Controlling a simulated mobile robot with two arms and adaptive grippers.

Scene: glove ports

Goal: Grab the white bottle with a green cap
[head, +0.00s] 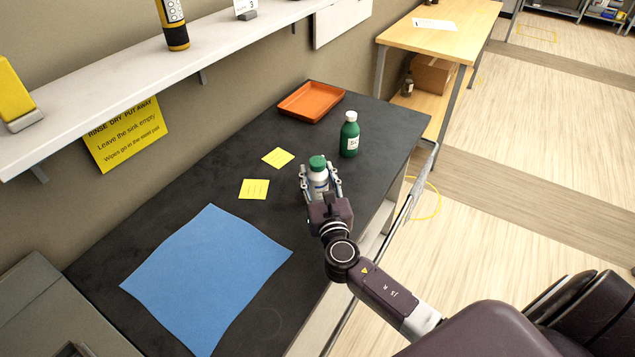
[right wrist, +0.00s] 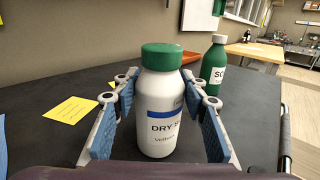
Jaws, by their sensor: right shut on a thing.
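The white bottle with a green cap (head: 318,178) stands upright on the dark countertop in the head view. In the right wrist view the same white bottle (right wrist: 158,118) fills the middle, with a blue stripe and black print on its label. My right gripper (head: 320,182) is around the bottle, one finger on each side, shut on it. The blue finger pads also show in the right wrist view (right wrist: 160,115). The lower front of the bottle is partly hidden by the gripper in the head view. My left gripper is not in view.
A green bottle with a white cap (head: 349,135) stands just beyond, to the right. An orange tray (head: 311,101), yellow notes (head: 278,157) and a blue cloth (head: 206,274) lie on the countertop (head: 180,185). A white shelf (head: 120,80) overhangs the left side.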

